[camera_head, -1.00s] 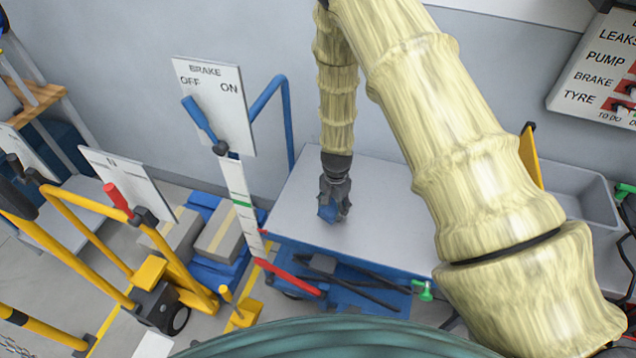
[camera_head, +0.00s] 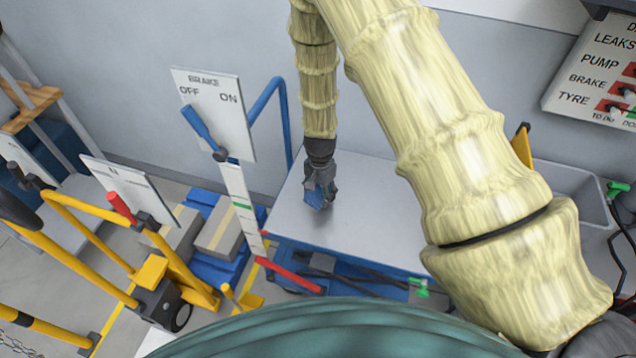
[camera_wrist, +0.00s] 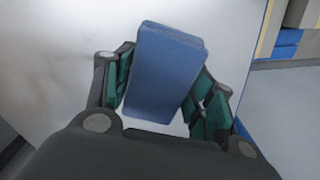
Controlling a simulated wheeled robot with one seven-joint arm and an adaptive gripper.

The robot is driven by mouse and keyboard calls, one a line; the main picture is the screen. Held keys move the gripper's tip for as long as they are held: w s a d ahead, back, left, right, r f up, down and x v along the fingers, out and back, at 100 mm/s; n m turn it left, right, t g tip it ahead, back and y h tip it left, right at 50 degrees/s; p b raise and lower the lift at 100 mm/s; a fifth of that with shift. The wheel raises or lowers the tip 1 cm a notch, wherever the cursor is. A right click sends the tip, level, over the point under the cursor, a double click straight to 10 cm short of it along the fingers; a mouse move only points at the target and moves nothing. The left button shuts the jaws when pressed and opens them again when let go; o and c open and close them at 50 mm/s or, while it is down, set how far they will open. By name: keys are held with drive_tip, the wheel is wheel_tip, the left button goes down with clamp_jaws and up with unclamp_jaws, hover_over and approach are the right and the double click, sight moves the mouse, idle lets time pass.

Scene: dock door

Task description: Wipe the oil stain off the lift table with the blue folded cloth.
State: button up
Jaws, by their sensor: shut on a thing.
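The blue folded cloth (camera_wrist: 163,72) is between the fingers of my gripper (camera_wrist: 165,95) in the wrist view, where it looks like a flat, tilted blue block. In the head view my gripper (camera_head: 319,190) is shut on the cloth (camera_head: 315,197) and points down over the left part of the lift table (camera_head: 375,205). The cloth is at or just above the grey tabletop; I cannot tell whether it touches. No oil stain shows on the visible tabletop; my arm and gripper hide part of it.
A brake board (camera_head: 213,112) with a blue lever stands left of the table, by the blue handle rail (camera_head: 268,97). A yellow-framed truck (camera_head: 150,270) is at the left. A grey bin (camera_head: 572,190) stands at the right, below a checklist board (camera_head: 600,75). A wall backs the table.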

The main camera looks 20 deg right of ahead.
sight(319, 190)
drive_tip(key=shift+a+r+p, duration=0.1)
drive_tip(key=shift+r+p, duration=0.65)
drive_tip(key=shift+r, duration=0.8)
drive_tip(key=shift+f, duration=0.1)
